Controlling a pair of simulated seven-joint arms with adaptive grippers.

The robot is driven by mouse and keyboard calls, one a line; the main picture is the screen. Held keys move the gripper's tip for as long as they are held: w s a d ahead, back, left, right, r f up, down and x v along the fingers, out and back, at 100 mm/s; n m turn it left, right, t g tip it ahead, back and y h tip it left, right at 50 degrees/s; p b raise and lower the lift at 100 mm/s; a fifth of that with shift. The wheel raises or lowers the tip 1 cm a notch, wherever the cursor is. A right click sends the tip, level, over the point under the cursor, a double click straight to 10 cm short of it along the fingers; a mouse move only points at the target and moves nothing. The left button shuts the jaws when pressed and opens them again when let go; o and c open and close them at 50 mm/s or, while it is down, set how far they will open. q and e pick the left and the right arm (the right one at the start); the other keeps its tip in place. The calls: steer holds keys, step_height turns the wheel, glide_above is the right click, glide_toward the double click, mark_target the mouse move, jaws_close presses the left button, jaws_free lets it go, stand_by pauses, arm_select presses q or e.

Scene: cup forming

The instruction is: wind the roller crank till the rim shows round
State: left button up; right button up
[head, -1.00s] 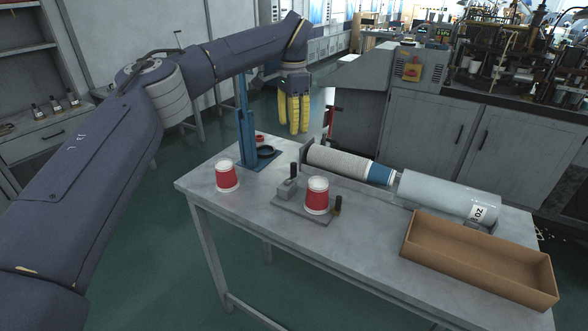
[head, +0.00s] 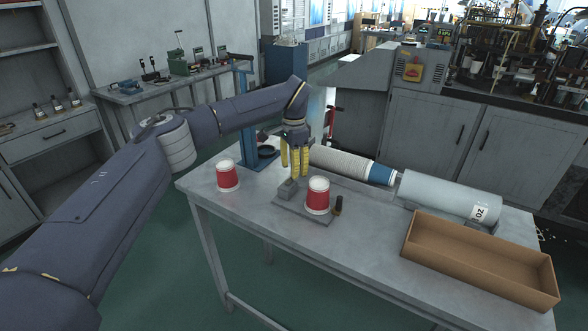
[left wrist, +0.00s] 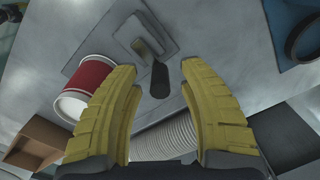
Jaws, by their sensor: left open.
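A red-and-white paper cup (head: 317,196) stands upright on a grey forming fixture (head: 300,214) on the table. The fixture carries a small grey block (head: 287,189) with an upright black crank handle, and a second black peg (head: 338,205) to the cup's right. My left gripper (head: 293,172) points down over the block, with its yellow fingers apart. In the left wrist view the black handle (left wrist: 159,80) shows between the open fingertips; I see no contact. The cup (left wrist: 88,85) lies left of the fingers there. The cup's rim detail is too small to judge. My right gripper is not in view.
Another red cup (head: 228,176) stands at the table's left. A ribbed white roll (head: 345,163), a grey cylinder (head: 450,193) and an open brown box (head: 470,274) occupy the right. The table's front left is clear.

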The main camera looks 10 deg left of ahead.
arm_select(q)
steer(key=shift+f, duration=0.3)
steer(key=shift+c, duration=0.3)
jaws_close()
